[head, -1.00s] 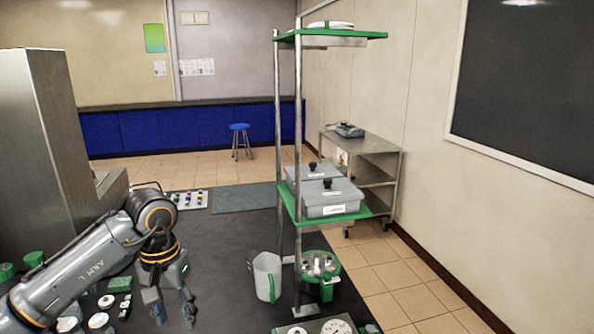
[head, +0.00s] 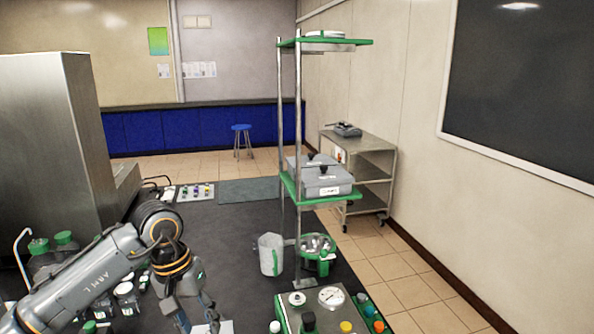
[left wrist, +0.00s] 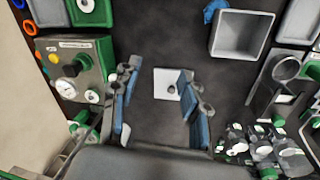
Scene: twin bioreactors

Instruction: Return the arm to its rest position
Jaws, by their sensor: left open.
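My left arm (head: 95,280) comes in from the lower left of the head view and hangs over the dark bench. Its gripper (head: 195,322) points down near the bottom edge. In the left wrist view the gripper (left wrist: 155,108) is open, with its two blue-padded fingers apart and nothing between them. My right gripper is not in view.
A shelf rack with green shelves (head: 318,198) stands right of the arm, with a clear jug (head: 271,254) beside it. A control box with a gauge (head: 331,297) is in front. Bottles (head: 65,242) crowd the left. A grey bin (left wrist: 241,35) shows in the wrist view.

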